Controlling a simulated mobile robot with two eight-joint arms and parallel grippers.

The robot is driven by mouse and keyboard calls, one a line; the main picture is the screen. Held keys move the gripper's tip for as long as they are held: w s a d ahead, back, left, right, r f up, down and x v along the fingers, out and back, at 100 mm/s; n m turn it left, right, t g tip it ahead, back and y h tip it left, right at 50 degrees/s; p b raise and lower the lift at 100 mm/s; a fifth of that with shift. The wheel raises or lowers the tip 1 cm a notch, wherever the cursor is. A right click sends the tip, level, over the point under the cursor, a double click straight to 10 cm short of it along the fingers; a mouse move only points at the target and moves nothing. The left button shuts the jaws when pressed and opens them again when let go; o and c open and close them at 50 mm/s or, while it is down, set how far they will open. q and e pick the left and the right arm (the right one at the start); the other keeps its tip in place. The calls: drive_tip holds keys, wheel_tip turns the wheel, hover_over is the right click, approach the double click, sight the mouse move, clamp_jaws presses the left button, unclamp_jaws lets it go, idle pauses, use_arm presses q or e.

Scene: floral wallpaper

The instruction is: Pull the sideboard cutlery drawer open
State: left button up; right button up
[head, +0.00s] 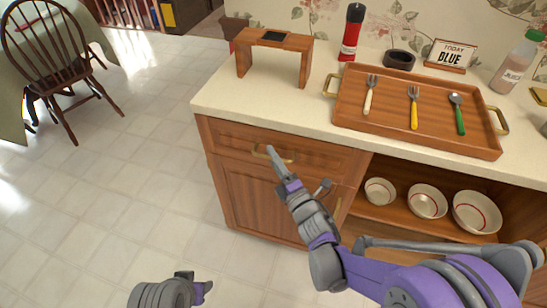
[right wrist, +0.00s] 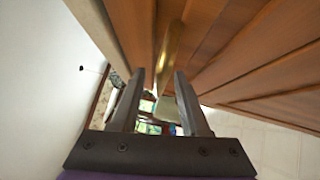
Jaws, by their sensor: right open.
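The wooden cutlery drawer (head: 330,157) is at the top left of the sideboard front, its face flush with the cabinet. Its brass handle (head: 288,158) runs across the front. My right gripper (head: 273,158) is at this handle, with a grey finger overlapping it in the head view. In the right wrist view the handle (right wrist: 170,58) shows between and beyond the two parted fingers (right wrist: 159,80); whether they touch it I cannot tell. My left gripper (head: 200,285) is low over the floor, away from the sideboard, its jaw opening unclear.
On the worktop are a wooden tray (head: 375,118) with two forks and a spoon, a small wooden stand (head: 274,43), a red bottle (head: 351,32) and a sign (head: 450,56). Bowls (head: 427,201) sit on the open shelf. Floor left of the sideboard is clear; a chair (head: 60,65) stands farther back.

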drive_tip(key=shift+w, duration=0.1)
clamp_jaws()
idle(1.4)
